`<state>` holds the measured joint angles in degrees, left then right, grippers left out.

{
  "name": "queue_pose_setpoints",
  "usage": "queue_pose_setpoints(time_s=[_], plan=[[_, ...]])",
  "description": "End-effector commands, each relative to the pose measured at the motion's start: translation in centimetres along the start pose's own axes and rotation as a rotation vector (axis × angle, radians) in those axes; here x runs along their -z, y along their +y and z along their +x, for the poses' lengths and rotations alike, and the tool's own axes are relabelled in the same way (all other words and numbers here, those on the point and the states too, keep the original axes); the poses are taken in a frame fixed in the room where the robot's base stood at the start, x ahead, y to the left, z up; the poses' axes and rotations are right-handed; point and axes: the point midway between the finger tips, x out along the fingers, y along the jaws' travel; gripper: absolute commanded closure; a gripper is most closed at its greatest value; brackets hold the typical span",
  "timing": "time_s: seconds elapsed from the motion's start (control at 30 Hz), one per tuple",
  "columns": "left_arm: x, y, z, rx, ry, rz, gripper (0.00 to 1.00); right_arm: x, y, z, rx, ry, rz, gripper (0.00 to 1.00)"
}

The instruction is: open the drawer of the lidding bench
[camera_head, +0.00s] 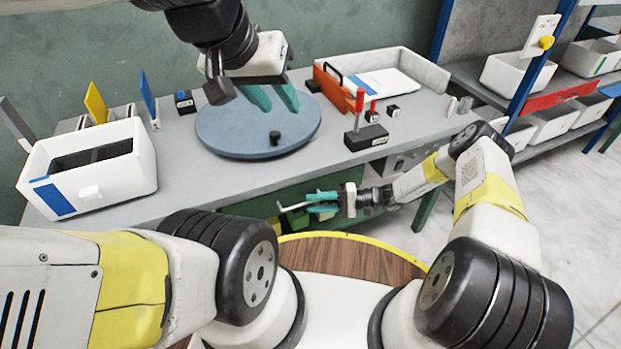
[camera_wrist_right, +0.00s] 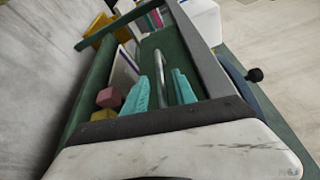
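The lidding bench (camera_head: 350,65) has a grey top, with a green drawer (camera_head: 262,207) under its front edge. My right gripper (camera_head: 312,203) is low at the drawer's front, its teal fingers spread either side of a silver bar handle (camera_head: 291,207). The right wrist view also shows the handle (camera_wrist_right: 159,70) between the fingers (camera_wrist_right: 162,78); I see no clear contact. My left gripper (camera_head: 273,92) is open and empty over the blue-grey round plate (camera_head: 230,135).
A white bin (camera_head: 135,165) stands on the bench's left. A red-handled tool on a dark block (camera_head: 366,138) and a white tray (camera_head: 425,70) are on the right. Shelves with bins (camera_head: 545,120) stand at far right.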

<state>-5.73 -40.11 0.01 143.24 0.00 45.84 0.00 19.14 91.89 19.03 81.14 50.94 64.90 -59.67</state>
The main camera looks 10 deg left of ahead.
Motion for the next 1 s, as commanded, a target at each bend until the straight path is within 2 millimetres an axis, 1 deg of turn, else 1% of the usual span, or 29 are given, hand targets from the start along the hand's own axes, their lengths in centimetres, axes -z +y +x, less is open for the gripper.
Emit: queue_pose_setpoints(time_s=[0.03,0.1,0.23,0.4,0.6,0.67,0.7,0.77,0.8,1.0], plan=[[0.0,0.0,0.0,0.0,0.0,0.0,0.64,-0.1,0.0,1.0,0.0,-0.002,0.0,0.68],[0.0,0.0,0.0,0.0,0.0,0.0,0.64,-0.1,0.0,2.0,0.0,-0.003,0.0,0.68],[0.0,0.0,0.0,0.0,0.0,0.0,0.64,0.0,0.0,3.4,-0.001,-0.001,0.001,0.68],[0.0,0.0,0.0,0.0,0.0,0.0,0.64,0.0,0.0,4.2,-0.001,-0.001,0.0,0.68],[0.0,0.0,0.0,0.0,0.0,0.0,0.64,0.0,0.0,4.2,-0.001,0.0,0.0,0.68],[0.0,0.0,0.0,0.0,0.0,0.0,0.64,0.0,0.0,4.2,-0.001,0.0,0.0,0.77],[0.0,0.0,0.0,0.0,0.0,0.0,0.64,0.0,0.0,4.2,-0.001,0.0,0.0,0.85],[0.0,0.0,0.0,0.0,0.0,0.0,0.64,0.0,0.0,4.1,-0.001,0.0,0.0,0.97],[0.0,0.0,0.0,0.0,0.0,0.0,0.64,0.0,0.0,4.1,-0.001,0.0,0.0,1.0],[0.0,0.0,0.0,0.0,0.0,0.0,0.64,0.0,0.0,4.1,-0.002,0.0,0.0,1.0]])
